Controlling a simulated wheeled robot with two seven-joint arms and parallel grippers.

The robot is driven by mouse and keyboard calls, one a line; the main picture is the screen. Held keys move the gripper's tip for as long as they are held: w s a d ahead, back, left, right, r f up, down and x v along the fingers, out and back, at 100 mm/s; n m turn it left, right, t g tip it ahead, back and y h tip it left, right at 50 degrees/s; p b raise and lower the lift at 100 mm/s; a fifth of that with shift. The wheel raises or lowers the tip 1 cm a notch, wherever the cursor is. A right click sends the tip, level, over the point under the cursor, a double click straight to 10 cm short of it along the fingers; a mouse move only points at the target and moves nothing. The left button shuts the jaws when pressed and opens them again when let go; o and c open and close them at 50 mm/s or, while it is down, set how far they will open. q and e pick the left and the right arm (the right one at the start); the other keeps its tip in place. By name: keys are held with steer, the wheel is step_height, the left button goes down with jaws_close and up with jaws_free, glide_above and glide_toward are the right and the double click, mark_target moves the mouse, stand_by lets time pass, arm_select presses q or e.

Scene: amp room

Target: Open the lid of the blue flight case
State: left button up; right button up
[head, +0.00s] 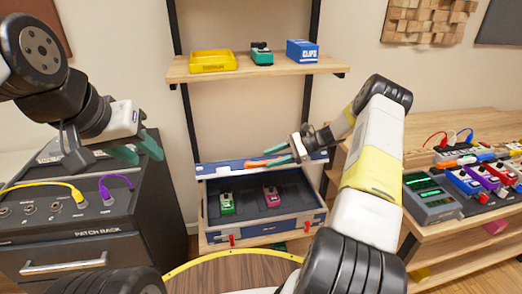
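The blue flight case (265,227) stands on a low shelf in the middle of the head view, with red latches on its front. Its dark inside shows, with a green pedal (227,203) and a pink pedal (271,196) in it. The lid (232,168) is raised and shows as a narrow blue band with pale edges along the back. My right gripper (272,157) is at the lid, its two fingers seen apart; whether they touch the lid I cannot tell. My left gripper (137,152) is open and empty above the patch rack, far left of the case.
A wooden shelf (300,67) above the case holds a yellow tray (213,61), a green pedal and a blue box (302,51). The patch rack (90,246) stands left. A wooden bench (462,240) with several pedals stands right. A round wooden top (232,272) is in front.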

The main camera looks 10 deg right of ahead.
steer(key=v, duration=0.7)
stand_by(0.5)
steer(key=shift+d, duration=0.1)
